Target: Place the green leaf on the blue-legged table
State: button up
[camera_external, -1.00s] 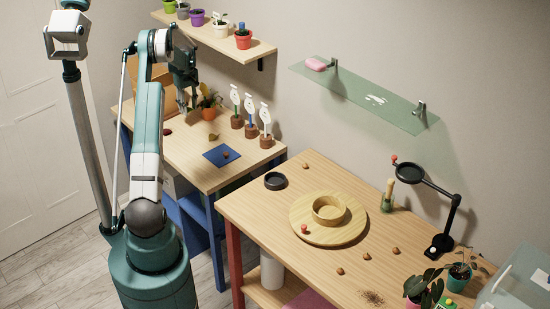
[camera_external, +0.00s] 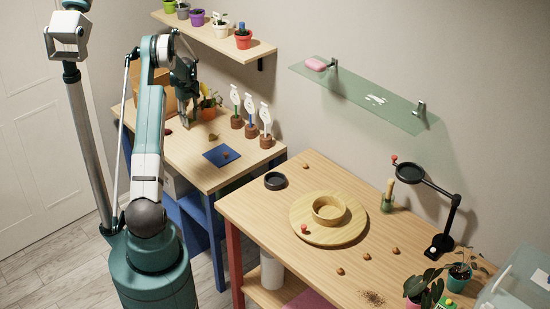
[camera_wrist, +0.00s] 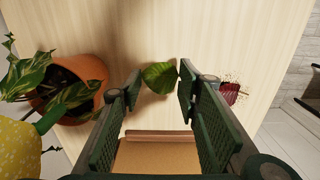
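The green leaf (camera_wrist: 160,76) is in the wrist view, between and just beyond my fingertips, over the pale wooden top. I cannot tell whether it touches a finger. My gripper (camera_wrist: 160,84) is open, its two fingers apart on either side of the leaf. In the external view my gripper (camera_external: 190,120) points down, low over the back of the blue-legged table (camera_external: 188,150), and the leaf beneath it cannot be made out. An olive-brown curled leaf (camera_external: 213,136) lies on that table, to the right of my gripper.
An orange pot with a plant (camera_wrist: 88,82) stands close to the left finger. A cardboard box (camera_wrist: 150,155) is at the bottom of the wrist view. A blue mat (camera_external: 217,157) and several tagged stakes (camera_external: 250,130) stand to the right. The table's front is mostly clear.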

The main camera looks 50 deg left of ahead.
aim_at(190, 120)
jog(key=shift+f, duration=1.1)
jog(key=shift+f, duration=0.15)
jog(key=o, duration=0.6)
notch_tip(190, 120, up, 12)
dwell(0.6)
